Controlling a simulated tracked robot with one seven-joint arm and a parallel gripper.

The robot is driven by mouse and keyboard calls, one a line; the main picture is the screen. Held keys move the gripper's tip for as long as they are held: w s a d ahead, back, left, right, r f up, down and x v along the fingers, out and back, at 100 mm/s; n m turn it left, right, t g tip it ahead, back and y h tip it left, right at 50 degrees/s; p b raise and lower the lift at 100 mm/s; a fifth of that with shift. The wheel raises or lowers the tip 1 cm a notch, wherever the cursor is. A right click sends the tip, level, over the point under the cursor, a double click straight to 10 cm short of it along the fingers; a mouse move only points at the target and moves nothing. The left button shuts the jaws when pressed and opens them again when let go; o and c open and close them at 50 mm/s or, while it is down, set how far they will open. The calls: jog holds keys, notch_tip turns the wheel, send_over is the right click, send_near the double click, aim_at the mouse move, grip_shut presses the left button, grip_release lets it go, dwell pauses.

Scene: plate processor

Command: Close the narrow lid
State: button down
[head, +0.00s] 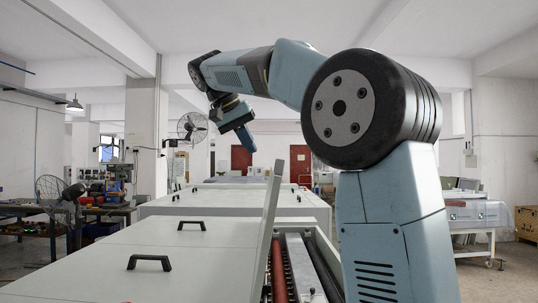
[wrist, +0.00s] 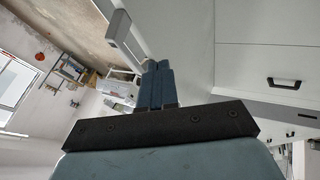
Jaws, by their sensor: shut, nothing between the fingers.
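The narrow lid (head: 268,232) stands up nearly vertical, seen almost edge-on in the head view, beside an open slot in the long white machine. A red roller (head: 279,275) and metal parts show in the slot. My gripper (head: 249,145) is in the air above and beyond the lid, pointing down, apart from it in the picture. In the wrist view my gripper (wrist: 157,68) has its blue-grey fingers together with nothing between them. A pale bar (wrist: 120,28) lies near the fingertips there; I cannot tell whether it is part of the lid.
Wide closed covers (head: 105,258) with black handles (head: 150,262) lie left of the slot. More white machine housing (head: 235,200) stands behind. A white table (head: 480,215) is at the right. The air around my gripper looks free.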

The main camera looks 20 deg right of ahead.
jog(key=shift+s+d+f, duration=0.1)
jog(key=shift+d+f, duration=0.35)
jog(key=shift+d, duration=0.4)
jog(key=shift+s+d+f, duration=0.15)
jog(key=shift+d+f, duration=0.3)
jog(key=shift+d, duration=0.4)
jog(key=shift+s+d+f, duration=0.1)
jog(key=shift+d+f, duration=0.35)
jog(key=shift+d, duration=0.4)
jog(key=shift+s+d, duration=0.15)
jog(key=shift+d, duration=0.1)
